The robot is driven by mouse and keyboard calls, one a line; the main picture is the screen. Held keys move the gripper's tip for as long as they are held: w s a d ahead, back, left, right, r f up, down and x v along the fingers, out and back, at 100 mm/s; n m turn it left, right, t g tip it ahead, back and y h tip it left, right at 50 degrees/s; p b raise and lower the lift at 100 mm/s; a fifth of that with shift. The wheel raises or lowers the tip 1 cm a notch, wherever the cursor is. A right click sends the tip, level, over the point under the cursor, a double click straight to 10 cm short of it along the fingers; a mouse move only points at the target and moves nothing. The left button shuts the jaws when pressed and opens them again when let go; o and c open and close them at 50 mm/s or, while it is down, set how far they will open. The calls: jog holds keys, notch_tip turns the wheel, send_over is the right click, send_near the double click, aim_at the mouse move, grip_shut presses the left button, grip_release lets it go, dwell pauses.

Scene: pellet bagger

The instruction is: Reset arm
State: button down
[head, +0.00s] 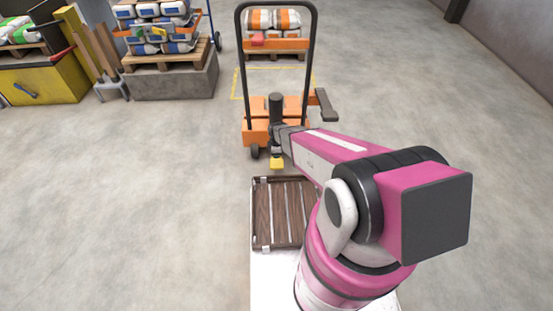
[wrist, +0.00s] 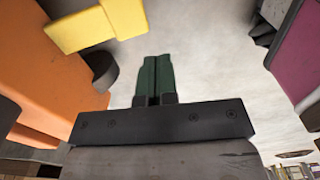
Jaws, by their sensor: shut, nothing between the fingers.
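My gripper shows in the wrist view (wrist: 155,62) with its two green fingers together and nothing between them. In the head view my pink and white arm reaches forward, its far end beside an orange cart (head: 256,131). My fingers cannot be made out there. In the wrist view the cart's orange body (wrist: 45,75) fills the left side, close to the gripper but apart from the fingers. A yellow part (wrist: 78,32) juts in at the upper left of that view; a yellow part (head: 277,163) also shows low on the cart in the head view.
The cart has a tall black handle frame (head: 313,60). A slatted wooden rack (head: 263,214) lies in front of my arm's base. Behind the cart are orange-and-white bags (head: 259,20). A loaded pallet (head: 174,53) and a yellow bin (head: 50,85) stand back left. Floor at both sides is clear.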

jog(key=shift+s+r, duration=0.1)
jog(key=shift+r, duration=0.2)
jog(key=s+d+r+m, duration=0.4)
jog(key=r+m, duration=0.2)
jog(key=r, duration=0.4)
jog(key=s+d+r+m, duration=0.4)
jog(key=d+r+m, duration=0.1)
jog(key=r, duration=0.6)
jog(key=s+d+r+m, duration=0.4)
jog(key=s+r+m, duration=0.1)
jog(key=r, duration=0.6)
jog(key=shift+d+r+m, duration=0.15)
jog(key=shift+d+m, duration=0.05)
jog(key=shift+m, duration=0.6)
